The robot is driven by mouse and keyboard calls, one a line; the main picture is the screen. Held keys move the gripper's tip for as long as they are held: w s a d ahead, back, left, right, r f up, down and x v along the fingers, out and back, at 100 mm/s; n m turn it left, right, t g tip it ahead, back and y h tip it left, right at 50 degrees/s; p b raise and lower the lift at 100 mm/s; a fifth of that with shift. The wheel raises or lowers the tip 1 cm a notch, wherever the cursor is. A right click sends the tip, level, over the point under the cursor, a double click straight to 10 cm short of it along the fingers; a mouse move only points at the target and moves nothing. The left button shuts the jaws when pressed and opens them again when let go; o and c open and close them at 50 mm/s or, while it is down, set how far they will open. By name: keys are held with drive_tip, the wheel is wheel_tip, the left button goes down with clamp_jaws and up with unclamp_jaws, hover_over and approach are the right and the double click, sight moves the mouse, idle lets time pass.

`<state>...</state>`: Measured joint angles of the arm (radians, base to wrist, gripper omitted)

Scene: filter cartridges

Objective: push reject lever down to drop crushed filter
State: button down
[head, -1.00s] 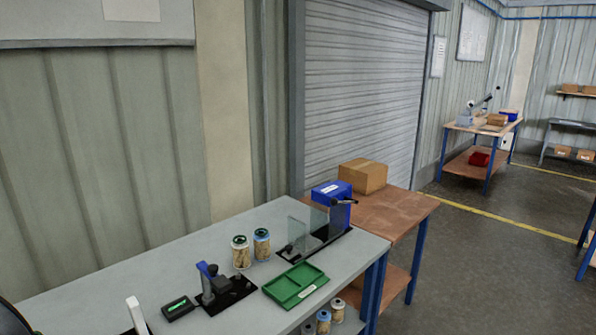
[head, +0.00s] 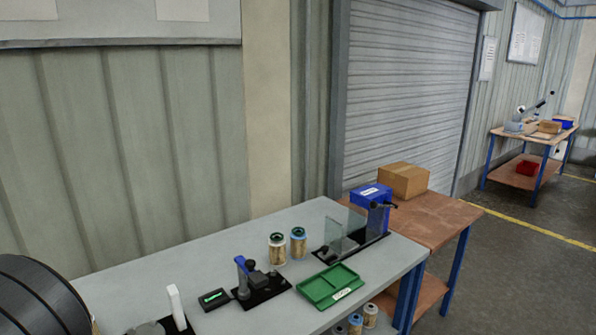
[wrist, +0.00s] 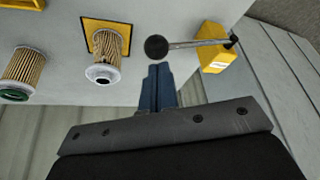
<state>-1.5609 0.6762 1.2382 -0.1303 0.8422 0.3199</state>
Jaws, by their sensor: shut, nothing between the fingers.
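My gripper (wrist: 158,72) shows in the wrist view as two blue fingers shut together with nothing between them. The lever (wrist: 188,44) is a thin dark rod with a black ball knob (wrist: 156,47), coming out of a yellow block (wrist: 217,46). The knob is just beyond my fingertips in the picture; I cannot tell whether they touch. To the left, a pleated tan filter (wrist: 108,48) with a white end cap sits at a yellow-framed square opening (wrist: 88,24). I cannot tell whether it is crushed. My gripper and this lever are not visible in the head view.
Another pleated filter (wrist: 24,66) with a green-ringed end is at the wrist view's left. In the head view, a grey bench (head: 220,250) holds a green tray (head: 322,292), two filters, a small black press (head: 258,280) and a blue device (head: 372,196). A cardboard box (head: 403,181) stands behind.

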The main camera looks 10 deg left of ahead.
drive_tip(key=shift+f, duration=2.75)
drive_tip(key=shift+w+f, duration=0.25)
drive_tip(key=shift+f, duration=0.9)
drive_tip(key=shift+r, duration=5.3)
drive_tip(key=shift+f, duration=0.1)
drive_tip(key=shift+f, duration=1.75)
